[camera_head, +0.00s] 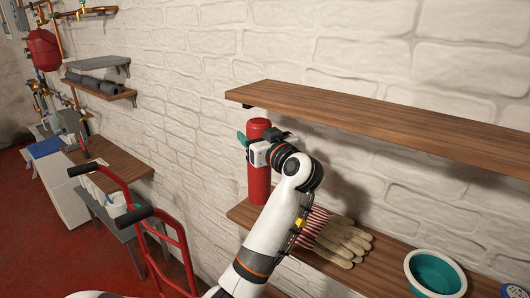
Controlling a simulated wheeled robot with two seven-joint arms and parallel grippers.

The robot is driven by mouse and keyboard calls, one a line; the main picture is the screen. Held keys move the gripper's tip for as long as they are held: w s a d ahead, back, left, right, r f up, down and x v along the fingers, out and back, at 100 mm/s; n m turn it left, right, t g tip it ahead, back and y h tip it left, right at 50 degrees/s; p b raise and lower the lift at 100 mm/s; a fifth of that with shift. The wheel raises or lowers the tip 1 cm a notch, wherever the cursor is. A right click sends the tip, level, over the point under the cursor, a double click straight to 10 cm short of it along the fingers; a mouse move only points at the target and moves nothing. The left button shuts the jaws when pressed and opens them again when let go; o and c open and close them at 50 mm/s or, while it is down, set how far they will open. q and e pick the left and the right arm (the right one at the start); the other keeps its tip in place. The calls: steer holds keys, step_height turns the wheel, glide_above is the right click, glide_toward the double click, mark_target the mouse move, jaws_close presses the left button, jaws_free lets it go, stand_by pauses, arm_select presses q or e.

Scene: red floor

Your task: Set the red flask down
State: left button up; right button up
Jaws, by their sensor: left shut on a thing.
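The red flask (259,184) is an upright red cylinder at the left end of the lower wooden shelf (378,279), close to the white brick wall. Its base is at the shelf's surface; I cannot tell whether it touches the wood. My left gripper (253,150) is shut on the upper part of the flask, reaching in from the front. The gripper and wrist cover part of its side. The flask's top shows above the gripper. My right gripper is not in view.
An upper wooden shelf (390,128) runs above, just right of the flask. Pale gloves with striped cuffs (343,243) lie on the lower shelf right of my forearm. A white-rimmed teal bowl (435,274) stands farther right. A red hand truck (176,250) stands at lower left.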

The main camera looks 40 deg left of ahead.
arm_select(q)
steer(key=w+f+p, duration=0.2)
steer(key=w+f, duration=0.1)
steer(key=f, duration=0.4)
steer(key=shift+w+a+p, duration=0.25)
steer(key=shift+p, duration=0.05)
stand_by(0.3)
steer(key=o, duration=1.5)
steer(key=shift+f, duration=0.1)
steer(key=b+v, duration=0.3)
steer(key=v, duration=0.9)
steer(key=shift+d+r, duration=0.1)
steer(key=shift+r, duration=0.1)
